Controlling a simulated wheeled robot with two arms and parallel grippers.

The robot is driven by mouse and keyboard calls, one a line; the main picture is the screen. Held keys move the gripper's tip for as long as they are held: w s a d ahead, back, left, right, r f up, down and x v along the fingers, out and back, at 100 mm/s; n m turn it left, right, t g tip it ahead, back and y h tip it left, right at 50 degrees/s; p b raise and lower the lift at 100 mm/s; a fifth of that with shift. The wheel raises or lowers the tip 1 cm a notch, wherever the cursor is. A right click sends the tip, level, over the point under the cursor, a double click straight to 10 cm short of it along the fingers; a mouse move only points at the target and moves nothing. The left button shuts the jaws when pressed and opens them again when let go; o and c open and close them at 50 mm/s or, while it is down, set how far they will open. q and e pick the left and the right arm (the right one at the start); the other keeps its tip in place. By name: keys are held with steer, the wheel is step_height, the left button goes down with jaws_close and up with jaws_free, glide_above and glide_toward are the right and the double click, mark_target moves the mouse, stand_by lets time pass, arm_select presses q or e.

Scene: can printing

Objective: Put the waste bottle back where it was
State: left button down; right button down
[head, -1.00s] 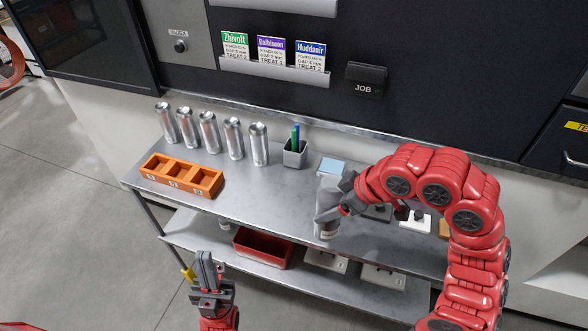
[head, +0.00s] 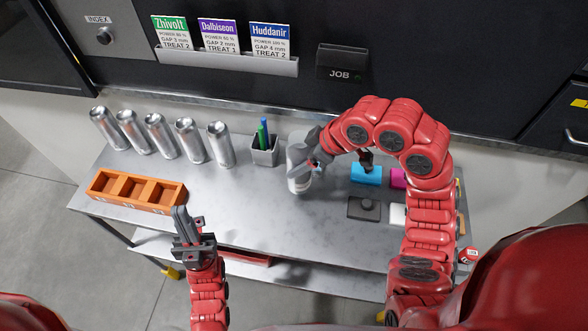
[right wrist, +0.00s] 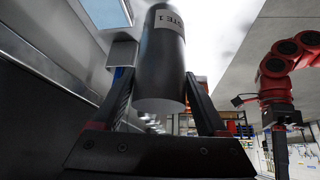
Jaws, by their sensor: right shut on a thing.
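The waste bottle is a dark grey cylinder with a pale label. In the right wrist view the waste bottle (right wrist: 161,70) stands between the two fingers, and its label ends in "TE 1". My right gripper (head: 309,163) is shut on the waste bottle (head: 299,182) over the middle of the metal table; the gripper hides part of it. I cannot tell whether its base touches the table. My left gripper (head: 184,222) is empty, in front of the orange block, and its fingers look close together.
Several silver cans (head: 158,134) stand in a row at the back left. An orange block with compartments (head: 136,190) sits in front of them. A pen cup (head: 264,152) is left of the bottle; blue (head: 366,174) and pink (head: 398,178) blocks are right. The table's front middle (head: 275,220) is clear.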

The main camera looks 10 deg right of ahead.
steer(key=shift+w+f, duration=0.15)
steer(key=shift+f, duration=0.2)
step_height(320, 180, down, 4)
steer(key=shift+f+p, duration=0.15)
steer(key=shift+p, duration=0.5)
steer(key=shift+w, duration=0.1)
steer(key=shift+f, duration=0.1)
jaws_free()
